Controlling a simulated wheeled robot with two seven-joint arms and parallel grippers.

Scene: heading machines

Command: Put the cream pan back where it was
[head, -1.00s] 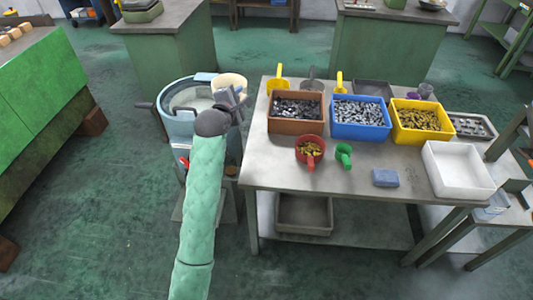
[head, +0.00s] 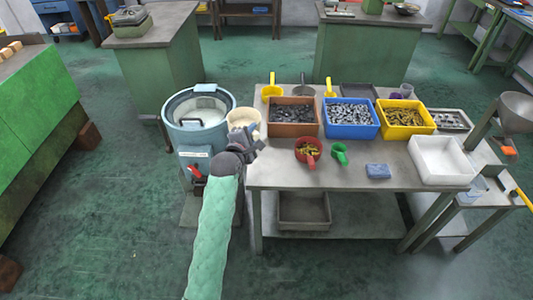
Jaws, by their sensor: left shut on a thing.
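The cream pan (head: 243,118) is at the left edge of the grey table (head: 310,178), between the table and the round blue machine bowl (head: 199,107). My left gripper (head: 247,142) is shut on the pan at its near side. The gripper and wrist hide part of the pan's near side. I cannot tell whether the pan touches the tabletop or is held above it. My right gripper is out of view.
Brown (head: 293,130), blue (head: 351,131) and yellow (head: 405,130) bins of small parts stand on the table. A red scoop (head: 309,152), green scoop (head: 340,152), blue block (head: 378,171) and white tray (head: 440,161) lie in front. The table's front left is clear.

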